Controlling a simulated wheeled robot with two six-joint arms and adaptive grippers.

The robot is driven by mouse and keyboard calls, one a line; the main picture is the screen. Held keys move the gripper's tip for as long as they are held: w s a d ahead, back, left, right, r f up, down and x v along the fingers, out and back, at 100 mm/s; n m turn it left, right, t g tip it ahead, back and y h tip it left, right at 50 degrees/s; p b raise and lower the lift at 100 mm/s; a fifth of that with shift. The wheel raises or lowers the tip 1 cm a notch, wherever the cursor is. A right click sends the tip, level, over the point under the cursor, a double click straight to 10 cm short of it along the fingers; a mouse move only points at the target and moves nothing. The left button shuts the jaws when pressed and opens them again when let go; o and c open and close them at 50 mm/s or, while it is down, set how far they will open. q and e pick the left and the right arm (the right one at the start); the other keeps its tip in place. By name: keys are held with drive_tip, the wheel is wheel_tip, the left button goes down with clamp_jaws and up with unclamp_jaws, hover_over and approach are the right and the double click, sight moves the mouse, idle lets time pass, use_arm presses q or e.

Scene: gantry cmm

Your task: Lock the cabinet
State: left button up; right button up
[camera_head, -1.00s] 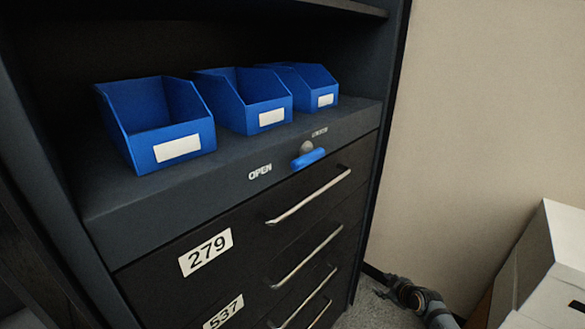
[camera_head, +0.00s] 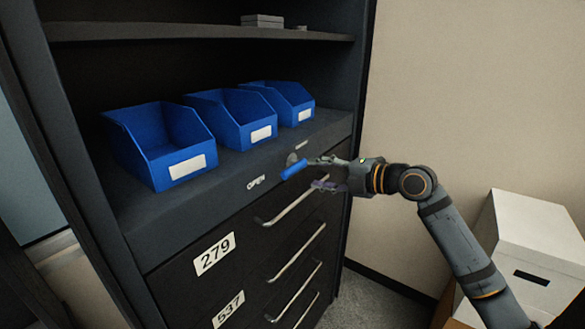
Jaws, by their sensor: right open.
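The dark cabinet (camera_head: 160,225) stands at the left and centre, with drawers labelled 279 and 537. A blue lock handle (camera_head: 294,169) on a round grey hub sits on its upper front strip. The handle lies tilted, its lower left end toward the word OPEN (camera_head: 257,182); another label to the upper right is too small to read. My right gripper (camera_head: 314,173) is open, its fingertips just right of the blue handle; whether they touch it I cannot tell. My left gripper is not in view.
Three blue bins (camera_head: 168,150) stand on the cabinet's ledge above the lock. Long drawer handles (camera_head: 290,205) stick out below it. White boxes (camera_head: 535,240) are stacked at the right by the beige wall. Carpet floor shows between.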

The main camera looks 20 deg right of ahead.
sight(295, 170)
drive_tip(key=p+x, duration=0.4)
drive_tip(key=x, duration=0.4)
drive_tip(key=shift+a+r, duration=0.1)
drive_tip(key=shift+r, duration=0.1)
drive_tip(key=shift+w+a+f, duration=0.1)
drive_tip(key=shift+a+f, duration=0.05)
drive_tip(key=shift+a, duration=0.1)
drive_tip(key=shift+f, duration=0.1)
clamp_jaws()
